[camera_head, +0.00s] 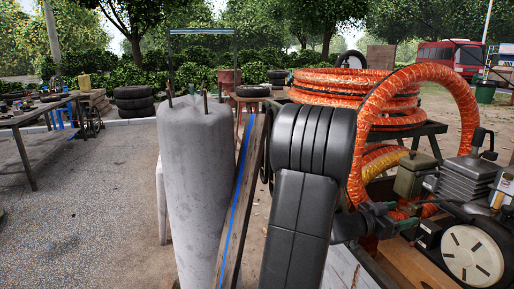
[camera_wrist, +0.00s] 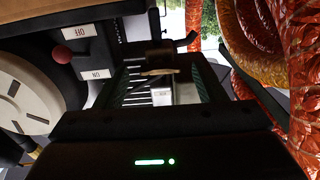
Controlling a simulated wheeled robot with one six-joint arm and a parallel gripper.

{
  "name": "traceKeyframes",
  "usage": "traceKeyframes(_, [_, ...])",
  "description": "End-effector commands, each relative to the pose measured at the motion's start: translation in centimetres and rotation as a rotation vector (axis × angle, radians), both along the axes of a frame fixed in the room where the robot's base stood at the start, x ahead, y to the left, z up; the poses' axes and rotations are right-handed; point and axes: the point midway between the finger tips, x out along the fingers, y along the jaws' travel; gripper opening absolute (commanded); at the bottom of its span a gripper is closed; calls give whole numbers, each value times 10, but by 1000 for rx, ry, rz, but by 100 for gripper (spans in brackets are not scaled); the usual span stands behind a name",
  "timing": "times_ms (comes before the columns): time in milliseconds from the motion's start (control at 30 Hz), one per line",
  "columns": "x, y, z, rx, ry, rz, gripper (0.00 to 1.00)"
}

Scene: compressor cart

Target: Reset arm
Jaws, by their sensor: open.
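My gripper (camera_wrist: 162,76) is open in the wrist view, its two dark fingers with greenish pads standing apart. A light metal part and a thin pale piece show between or beyond the fingers; I see nothing clearly held. In the head view my black arm reaches down to the compressor (camera_head: 459,183), and the gripper is largely hidden. A switch with a red knob (camera_wrist: 62,54) is left of the gripper in the wrist view, beside OFF and ON labels. I cannot tell its setting. The cream wheel (camera_head: 472,255) also shows in the wrist view (camera_wrist: 22,95).
An orange hose coil (camera_head: 350,86) lies behind my arm, and an orange hose (camera_wrist: 300,75) runs close to the gripper's right. A grey column (camera_head: 198,180) and a plank with a blue stripe (camera_head: 238,205) stand left of my arm.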

Motion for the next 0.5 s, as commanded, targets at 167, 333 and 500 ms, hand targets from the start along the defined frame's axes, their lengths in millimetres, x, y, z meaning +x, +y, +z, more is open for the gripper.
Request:
traceKeyframes(167, [2, -6, 1, -17, 56, 1, 64])
traceKeyframes(333, [2, -6, 1, -27, 90, 1, 64])
traceKeyframes(500, [2, -6, 0, -28, 93, 1, 64])
